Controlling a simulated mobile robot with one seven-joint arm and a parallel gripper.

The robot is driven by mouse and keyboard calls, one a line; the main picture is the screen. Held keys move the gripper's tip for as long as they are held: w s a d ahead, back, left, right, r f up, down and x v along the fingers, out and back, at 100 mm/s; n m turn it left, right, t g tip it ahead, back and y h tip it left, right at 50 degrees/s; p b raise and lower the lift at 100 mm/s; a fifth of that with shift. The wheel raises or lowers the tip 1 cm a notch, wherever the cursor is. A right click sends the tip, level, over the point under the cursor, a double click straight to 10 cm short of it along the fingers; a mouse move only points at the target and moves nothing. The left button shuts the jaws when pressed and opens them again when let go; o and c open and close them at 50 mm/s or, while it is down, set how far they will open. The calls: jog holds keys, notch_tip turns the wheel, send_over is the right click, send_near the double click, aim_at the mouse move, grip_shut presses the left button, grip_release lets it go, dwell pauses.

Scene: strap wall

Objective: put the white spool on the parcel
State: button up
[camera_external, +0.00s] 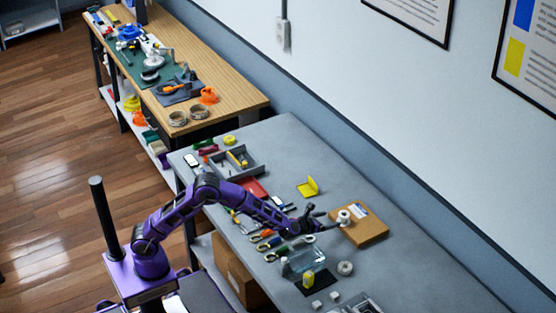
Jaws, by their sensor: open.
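The parcel (372,232) is a flat brown box on the grey table, with a white and blue label (358,211) on top. A white spool (344,216) appears at the parcel's left part, seemingly resting on its top. My gripper (332,219) is open, its fingers pointing right, close beside the spool at the parcel's left edge. Whether a finger touches the spool is too small to tell. A second white ring-shaped roll (345,268) lies on the table in front of the parcel.
Several coloured-handled tools (268,241) lie under and in front of my arm. A clear bin (303,262), a black and yellow item (314,282), a yellow open case (308,188) and a grey tray (236,166) stand around. Table right of the parcel is clear.

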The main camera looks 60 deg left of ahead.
jog(key=shift+v, duration=2.15)
